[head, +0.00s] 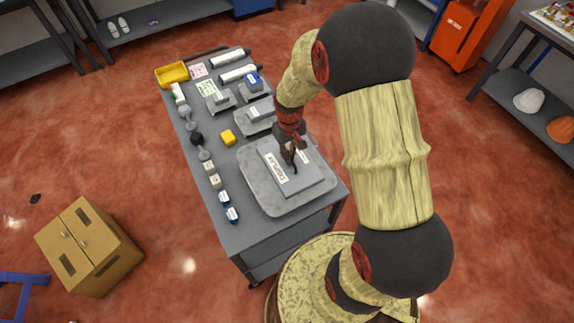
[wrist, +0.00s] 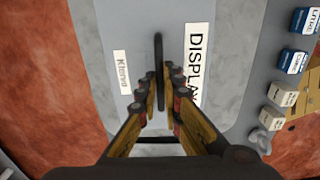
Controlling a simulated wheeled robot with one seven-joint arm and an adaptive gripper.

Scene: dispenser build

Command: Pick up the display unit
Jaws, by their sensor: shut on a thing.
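The display unit (head: 304,182) is a flat grey slab with a white "DISPLAY" label, on a larger light-grey rounded plate (head: 262,193) at the near end of the table. A dark upright handle stands on its middle. My gripper (head: 289,156) is over the display unit and shut on that handle. In the wrist view my gripper (wrist: 160,88) has its fingers on both sides of the dark handle. The display unit (wrist: 222,72) shows there with its "DISPLAY" label and a smaller label. I cannot tell whether it is lifted off the plate.
The grey table (head: 245,240) holds several small boxes along its left edge, a yellow block (head: 228,138), grey labelled parts, white cylinders and a yellow tray (head: 172,75). A cardboard box (head: 88,246) stands on the floor at left. My arm covers the right side.

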